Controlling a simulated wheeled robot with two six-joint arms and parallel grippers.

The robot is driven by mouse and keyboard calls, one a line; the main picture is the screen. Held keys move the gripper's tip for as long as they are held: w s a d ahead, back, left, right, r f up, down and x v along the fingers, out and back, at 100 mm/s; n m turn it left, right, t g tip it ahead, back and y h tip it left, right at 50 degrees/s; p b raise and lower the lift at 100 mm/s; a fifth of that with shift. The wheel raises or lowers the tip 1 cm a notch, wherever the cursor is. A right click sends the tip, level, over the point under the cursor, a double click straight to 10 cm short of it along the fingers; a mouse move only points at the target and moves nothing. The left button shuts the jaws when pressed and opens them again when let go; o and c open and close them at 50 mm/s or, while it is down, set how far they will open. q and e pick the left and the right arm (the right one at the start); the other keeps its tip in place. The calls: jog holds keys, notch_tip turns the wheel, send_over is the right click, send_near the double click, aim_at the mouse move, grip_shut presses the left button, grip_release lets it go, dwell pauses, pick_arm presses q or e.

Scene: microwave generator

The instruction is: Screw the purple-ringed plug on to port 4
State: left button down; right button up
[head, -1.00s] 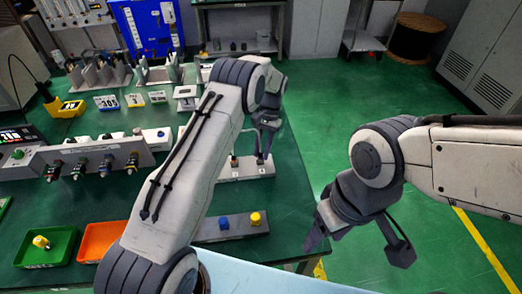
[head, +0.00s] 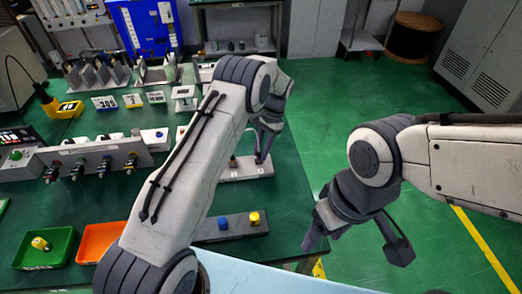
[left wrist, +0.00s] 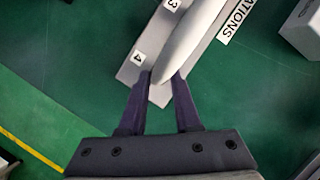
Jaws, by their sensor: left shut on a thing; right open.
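My left gripper (head: 262,156) is over the right end of a pale bar (head: 232,178) on the green table. In the left wrist view the fingers (left wrist: 163,78) are shut on a smooth pale grey, elongated thing (left wrist: 188,42). No purple ring shows on it, so I cannot tell that it is the purple-ringed plug. The bar (left wrist: 128,74) carries a label 4 (left wrist: 138,57) beside the fingertips and a label 3 (left wrist: 172,4) farther up. Port 4 itself is hidden, and contact with it cannot be told. My right gripper (head: 358,240) is open and empty, off the table's right side.
A panel (head: 125,155) with several plugs stands on the left. A green tray (head: 20,262) and an orange tray (head: 88,258) lie in front. A dark block (head: 203,236) with a yellow knob (head: 254,218) is near the front edge. My left arm hides the middle.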

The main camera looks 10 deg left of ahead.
pick_arm(q)
jog(key=c, duration=0.6)
grip_release()
jog(key=b+v, duration=0.1)
jog(key=v, duration=0.9)
jog(key=shift+r, duration=0.25)
jog(key=shift+w, duration=0.15)
